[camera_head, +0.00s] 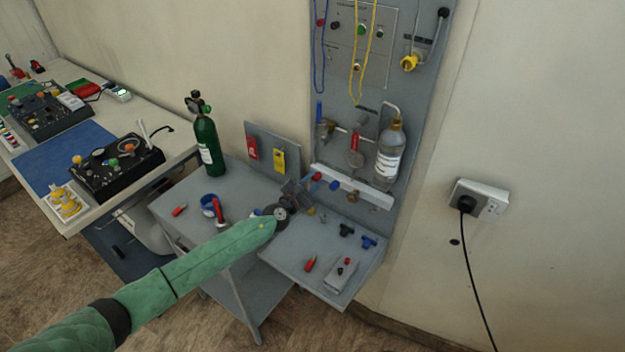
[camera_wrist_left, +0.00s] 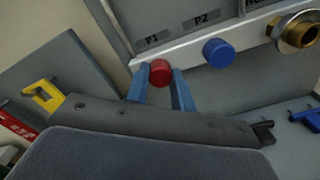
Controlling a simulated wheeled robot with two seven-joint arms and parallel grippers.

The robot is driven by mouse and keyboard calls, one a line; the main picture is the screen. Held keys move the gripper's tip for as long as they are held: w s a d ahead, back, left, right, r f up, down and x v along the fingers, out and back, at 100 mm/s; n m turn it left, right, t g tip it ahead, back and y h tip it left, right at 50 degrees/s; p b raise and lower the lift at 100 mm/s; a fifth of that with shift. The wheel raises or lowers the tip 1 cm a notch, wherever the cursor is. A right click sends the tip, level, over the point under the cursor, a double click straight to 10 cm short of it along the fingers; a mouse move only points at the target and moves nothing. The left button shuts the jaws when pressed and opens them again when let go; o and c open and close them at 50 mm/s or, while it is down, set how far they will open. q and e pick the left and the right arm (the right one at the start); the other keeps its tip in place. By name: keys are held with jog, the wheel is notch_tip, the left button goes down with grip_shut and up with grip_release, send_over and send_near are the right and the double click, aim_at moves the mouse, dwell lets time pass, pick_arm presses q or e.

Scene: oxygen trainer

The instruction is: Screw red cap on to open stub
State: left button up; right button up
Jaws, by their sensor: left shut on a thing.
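The red cap (camera_wrist_left: 160,72) sits between the two blue fingers of my left gripper (camera_wrist_left: 160,84) in the left wrist view. My left gripper is shut on it. The cap is at the white rail (camera_wrist_left: 230,45), below the label P1; its stub is hidden behind it, so I cannot tell whether it is threaded on. In the head view the red cap (camera_head: 316,176) shows just beyond my left gripper (camera_head: 306,182), at the rail's left end. A blue cap (camera_wrist_left: 217,52) is on the rail below P2. My right gripper is not in view.
A brass fitting (camera_wrist_left: 297,32) is on the rail to the right of the blue cap. A bottle (camera_head: 389,152) stands above the rail. A green cylinder (camera_head: 207,145) and a red-handled tool (camera_head: 218,211) are on the left. Blue fittings (camera_head: 369,242) lie on the lower shelf.

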pick_arm(q)
jog(key=shift+f+m, duration=0.15)
jog(key=shift+m, duration=0.45)
jog(key=shift+m+p, duration=0.4)
jog(key=o, duration=1)
